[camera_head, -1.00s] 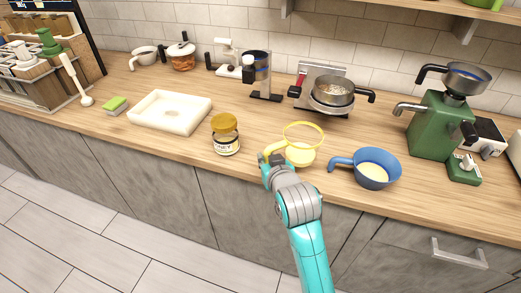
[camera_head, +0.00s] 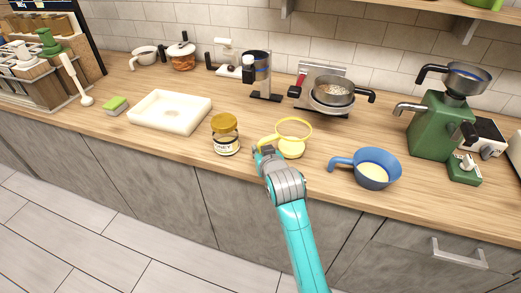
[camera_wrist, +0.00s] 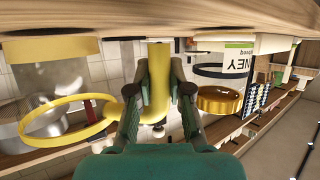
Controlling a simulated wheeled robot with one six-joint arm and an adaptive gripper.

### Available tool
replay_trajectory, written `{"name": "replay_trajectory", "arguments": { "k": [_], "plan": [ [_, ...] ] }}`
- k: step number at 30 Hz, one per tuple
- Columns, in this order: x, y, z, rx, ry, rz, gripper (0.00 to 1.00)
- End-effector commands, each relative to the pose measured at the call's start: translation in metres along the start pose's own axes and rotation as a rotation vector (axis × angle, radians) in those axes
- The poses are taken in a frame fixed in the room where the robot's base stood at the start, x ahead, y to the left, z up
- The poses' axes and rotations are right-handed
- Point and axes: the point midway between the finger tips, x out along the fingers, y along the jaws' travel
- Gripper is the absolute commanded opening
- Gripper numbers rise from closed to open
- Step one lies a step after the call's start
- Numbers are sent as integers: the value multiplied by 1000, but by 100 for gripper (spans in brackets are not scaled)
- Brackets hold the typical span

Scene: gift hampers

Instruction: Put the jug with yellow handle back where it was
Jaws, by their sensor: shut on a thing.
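The jug with yellow handle has a yellow rim (camera_head: 294,120) and a clear body with pale yellow contents (camera_head: 291,149). It is upright near the front of the counter, right of the honey jar (camera_head: 225,135). I cannot tell whether its base touches the counter. My gripper (camera_head: 260,151) is at its left side, shut on the handle. In the upside-down wrist view, my gripper's fingers (camera_wrist: 158,108) stand on either side of the yellow handle (camera_wrist: 158,80), with the rim ring (camera_wrist: 103,128) at left.
A blue bowl with a handle (camera_head: 378,163) stands close on the right. A scale with a metal pan (camera_head: 334,88) is behind. A white tray (camera_head: 170,111) lies left, and a green machine (camera_head: 432,128) stands right. Some counter is free behind the jug.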

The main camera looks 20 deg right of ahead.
Motion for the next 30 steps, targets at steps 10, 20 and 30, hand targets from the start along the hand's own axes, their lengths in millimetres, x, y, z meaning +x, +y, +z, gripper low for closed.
{"name": "replay_trajectory", "arguments": {
  "k": [10,20,30],
  "plan": [
    [1,0,1,0,1,0,31],
    [0,0,1,0,1,0,44],
    [-38,0,-1,-1,2,-1,44]
  ]
}}
